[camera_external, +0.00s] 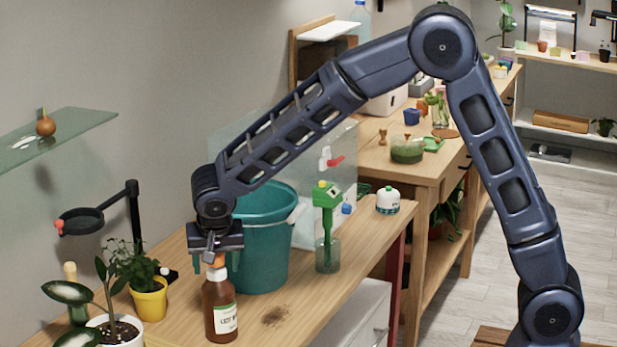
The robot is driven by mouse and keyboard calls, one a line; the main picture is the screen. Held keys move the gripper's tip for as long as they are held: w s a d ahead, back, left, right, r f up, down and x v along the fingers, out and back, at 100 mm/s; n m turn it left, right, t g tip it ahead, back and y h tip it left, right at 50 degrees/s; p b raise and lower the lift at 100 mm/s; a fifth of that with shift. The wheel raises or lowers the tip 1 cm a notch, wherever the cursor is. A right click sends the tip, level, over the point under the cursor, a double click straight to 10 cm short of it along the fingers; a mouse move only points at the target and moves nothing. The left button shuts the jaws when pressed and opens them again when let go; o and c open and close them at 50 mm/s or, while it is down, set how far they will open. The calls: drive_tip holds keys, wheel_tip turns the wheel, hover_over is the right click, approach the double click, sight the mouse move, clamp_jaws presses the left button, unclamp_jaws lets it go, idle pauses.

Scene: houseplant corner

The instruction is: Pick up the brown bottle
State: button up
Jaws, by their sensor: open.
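The brown bottle (220,311) stands upright near the front of the wooden table, with a white label and an orange cap. My gripper (216,262) is directly above it, pointing down. The fingers are open, one on each side of the cap and neck. I cannot tell whether either finger touches the bottle. The gripper body hides part of the teal bucket's rim behind it.
A teal bucket (265,245) stands close behind the bottle. A green-topped sprayer (327,235) is to its right. A yellow pot (150,300) and a white pot (116,330) with plants stand to the left.

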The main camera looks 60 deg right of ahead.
clamp_jaws()
idle(0.4)
